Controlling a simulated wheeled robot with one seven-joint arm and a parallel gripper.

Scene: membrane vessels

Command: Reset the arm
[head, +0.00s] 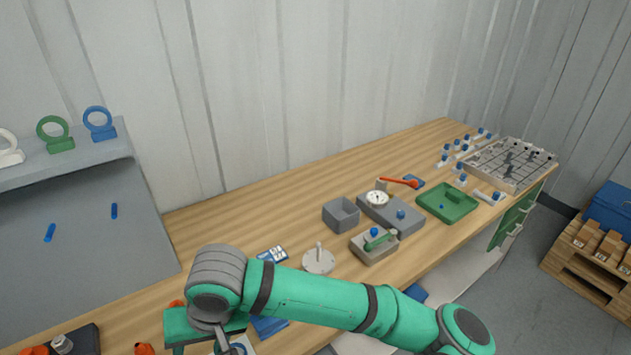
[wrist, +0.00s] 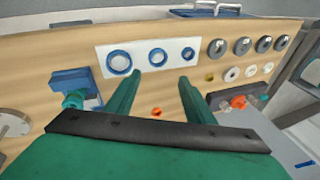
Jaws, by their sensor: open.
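My green arm stretches across the front of the head view. My gripper shows in the wrist view (wrist: 158,98) with two green fingers spread apart. Nothing is between the fingers, and it is open and empty. Its fingers point toward a white plate (wrist: 178,45) with several blue rings on the wooden bench (wrist: 40,80). In the head view the gripper's fingertips are hidden by the arm and the bottom edge of the picture.
The bench in the head view holds a grey box (head: 341,213), a gauge block (head: 385,212), a green tray (head: 447,203) and a white disc with a peg (head: 319,261). A rack (head: 507,163) stands at the far right end. A shelf (head: 70,155) with rings is at left.

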